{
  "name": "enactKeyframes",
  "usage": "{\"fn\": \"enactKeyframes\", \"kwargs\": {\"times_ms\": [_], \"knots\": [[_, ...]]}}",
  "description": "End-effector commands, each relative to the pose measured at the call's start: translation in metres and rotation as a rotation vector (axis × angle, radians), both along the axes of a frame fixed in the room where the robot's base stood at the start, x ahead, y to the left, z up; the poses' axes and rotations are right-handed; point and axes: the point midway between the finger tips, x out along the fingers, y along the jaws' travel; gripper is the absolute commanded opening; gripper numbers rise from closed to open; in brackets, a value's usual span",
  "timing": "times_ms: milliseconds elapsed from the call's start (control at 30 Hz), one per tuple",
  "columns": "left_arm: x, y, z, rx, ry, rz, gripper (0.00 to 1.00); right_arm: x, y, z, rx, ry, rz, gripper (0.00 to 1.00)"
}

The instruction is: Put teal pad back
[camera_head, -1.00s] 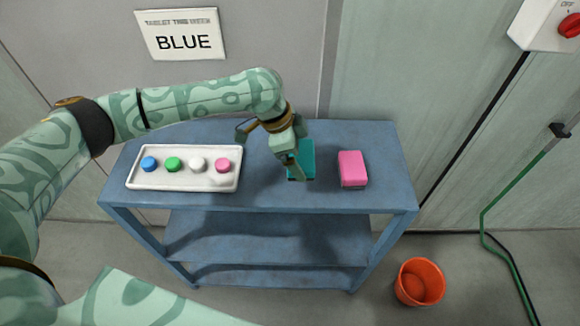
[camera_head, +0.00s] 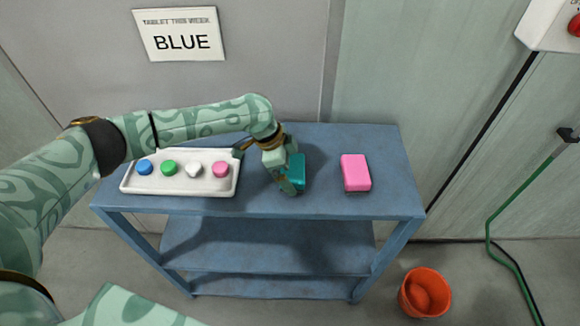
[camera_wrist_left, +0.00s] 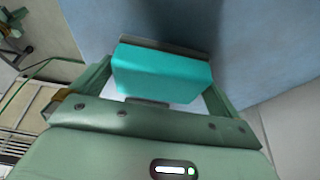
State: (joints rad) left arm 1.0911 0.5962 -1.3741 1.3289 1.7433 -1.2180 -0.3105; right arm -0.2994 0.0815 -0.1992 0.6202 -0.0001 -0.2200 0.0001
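The teal pad (camera_head: 298,172) is a small block at the middle of the blue cart's top in the head view. My left gripper (camera_head: 291,178) reaches down over its left side and hides part of it. In the left wrist view the teal pad (camera_wrist_left: 163,74) sits between the two fingers, one along its far edge and one along its near edge. The left gripper looks shut on it. Whether the pad touches the cart top is hard to tell. My right gripper is out of view.
A pink pad (camera_head: 356,172) lies to the right on the blue cart (camera_head: 325,200). A white tray (camera_head: 180,187) with blue, green, white and pink round pieces is at left. An orange bucket (camera_head: 424,292) stands on the floor. A sign (camera_head: 180,34) reads BLUE.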

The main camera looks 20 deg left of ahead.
Motion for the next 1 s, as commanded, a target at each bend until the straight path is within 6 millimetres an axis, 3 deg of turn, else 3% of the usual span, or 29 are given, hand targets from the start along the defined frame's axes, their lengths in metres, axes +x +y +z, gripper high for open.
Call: {"fn": "enactKeyframes", "kwargs": {"times_ms": [167,267,500,700,1000], "knots": [[0.0,0.001,0.004,-0.001,-0.001,0.0,1.0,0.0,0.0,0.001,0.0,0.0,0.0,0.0],[-0.001,0.005,0.017,-0.002,-0.004,0.0,1.0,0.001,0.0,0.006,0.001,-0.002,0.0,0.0],[-0.006,0.026,0.07,0.0,-0.006,0.0,1.0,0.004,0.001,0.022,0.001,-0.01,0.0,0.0],[-0.01,0.039,0.103,-0.001,-0.005,0.0,1.0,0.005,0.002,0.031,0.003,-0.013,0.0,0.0],[-0.012,0.044,0.113,-0.001,-0.002,-0.001,1.0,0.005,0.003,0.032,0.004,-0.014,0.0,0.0]]}}
